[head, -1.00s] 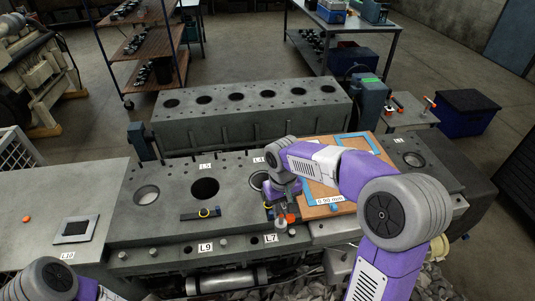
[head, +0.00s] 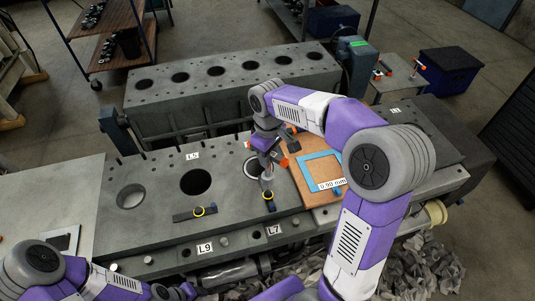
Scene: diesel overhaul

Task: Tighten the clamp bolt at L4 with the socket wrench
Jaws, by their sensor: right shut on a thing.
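My right gripper (head: 272,159) is shut on the socket wrench (head: 283,162), of which an orange end shows beside the fingers. The gripper is over the bore (head: 253,168) to the right of L5, partly covering it. A dark clamp with a yellow ring (head: 268,202) lies just below the gripper, at that bore's near edge. A grey shaft reaches down towards the clamp; I cannot tell whether it touches the bolt. The L4 label is not readable. My left arm is at the lower left; its fingers cannot be made out.
A similar clamp with a yellow ring (head: 195,213) lies by the L5 bore (head: 195,182). A wooden board with a blue frame (head: 320,167) and a 0.90 mm tag lies right of the gripper. A long block with several bores (head: 230,90) stands behind. The left plate is mostly clear.

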